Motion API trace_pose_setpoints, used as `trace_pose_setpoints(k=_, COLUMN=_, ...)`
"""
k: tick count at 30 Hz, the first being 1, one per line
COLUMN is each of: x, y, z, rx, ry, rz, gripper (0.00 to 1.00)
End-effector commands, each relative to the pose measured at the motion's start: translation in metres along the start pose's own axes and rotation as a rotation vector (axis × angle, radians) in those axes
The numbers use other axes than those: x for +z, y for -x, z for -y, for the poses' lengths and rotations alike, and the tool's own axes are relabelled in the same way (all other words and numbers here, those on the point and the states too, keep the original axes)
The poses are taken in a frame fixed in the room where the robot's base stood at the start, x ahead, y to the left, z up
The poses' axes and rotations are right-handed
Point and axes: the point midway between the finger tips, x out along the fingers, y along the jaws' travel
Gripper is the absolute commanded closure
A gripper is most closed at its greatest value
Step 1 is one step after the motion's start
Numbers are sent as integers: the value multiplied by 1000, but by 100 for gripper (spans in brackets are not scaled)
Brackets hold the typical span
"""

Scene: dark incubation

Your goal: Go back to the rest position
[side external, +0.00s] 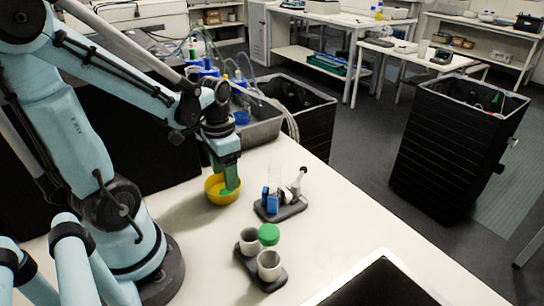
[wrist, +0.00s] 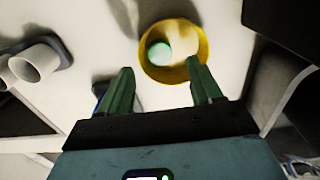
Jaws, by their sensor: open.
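My gripper (side external: 230,188) has green fingers and points down at the yellow bowl (side external: 215,196) on the white table. In the wrist view my gripper (wrist: 161,69) has its two fingers spread, with nothing held between them. The yellow bowl (wrist: 202,38) lies beyond the fingertips there. A pale green round thing (wrist: 158,52) shows inside the bowl. The side view does not show clearly whether the fingers touch the bowl.
A grey holder (side external: 291,210) with a blue piece, clear glassware and a white item stands right of the bowl. In front, a dark tray (side external: 273,283) bears two white cups (side external: 268,265) beside a green-topped item (side external: 269,234). A black-topped box (side external: 380,285) is at the front edge.

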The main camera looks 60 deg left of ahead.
Motion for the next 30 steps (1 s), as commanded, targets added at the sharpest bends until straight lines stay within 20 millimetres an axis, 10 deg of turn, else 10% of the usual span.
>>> trace_pose_setpoints(k=13, x=1, y=43, z=0, rx=0, ry=0, rz=0, gripper=35)
trace_pose_setpoints(k=30, x=-70, y=95, z=-58, rx=0, ry=-4, rz=0, gripper=35)
